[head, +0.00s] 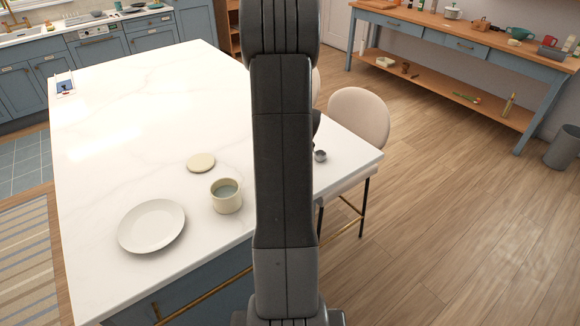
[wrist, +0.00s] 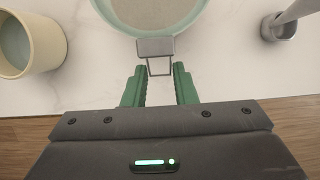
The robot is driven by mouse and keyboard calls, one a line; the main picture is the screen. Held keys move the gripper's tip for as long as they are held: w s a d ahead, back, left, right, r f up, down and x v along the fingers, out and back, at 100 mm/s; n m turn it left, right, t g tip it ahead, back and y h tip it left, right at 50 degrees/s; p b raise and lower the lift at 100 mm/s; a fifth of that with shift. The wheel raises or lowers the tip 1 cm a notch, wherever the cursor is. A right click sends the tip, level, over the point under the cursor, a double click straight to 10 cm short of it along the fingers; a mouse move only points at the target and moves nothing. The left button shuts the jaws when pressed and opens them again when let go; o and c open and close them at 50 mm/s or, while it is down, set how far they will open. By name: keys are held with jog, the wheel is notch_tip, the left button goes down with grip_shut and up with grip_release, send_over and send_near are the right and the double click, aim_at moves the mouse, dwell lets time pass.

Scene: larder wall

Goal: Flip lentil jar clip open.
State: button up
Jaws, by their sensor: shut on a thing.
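The lentil jar (wrist: 185,27) shows only in part at the top of the wrist view, as a round pale-green rim around a beige inside or top. Its metal wire clip (wrist: 155,47) sticks out from the near side of the rim. My gripper (wrist: 158,72) has its green fingers on either side of the clip's lower wire loop and is shut on it. The clip's flat plate is at the rim; I cannot tell how far it is turned. In the head view my arm hides the jar and gripper.
A cream mug (head: 226,197) stands left of my arm on the white counter (head: 130,130), with a round beige disc (head: 201,162) and a plate (head: 152,226) nearby. A small grey cup (head: 320,156) stands to the right. A chair (head: 360,118) is by the right edge.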

jog(key=shift+w+a+r+g+h, duration=0.15)
jog(key=shift+g+h, duration=0.15)
jog(key=shift+g, duration=0.2)
dwell(0.3)
jog(key=o, duration=1)
jog(key=b+v, duration=0.2)
jog(key=v, duration=1.2)
jog(key=p+x, duration=0.2)
jog(key=x, duration=1.2)
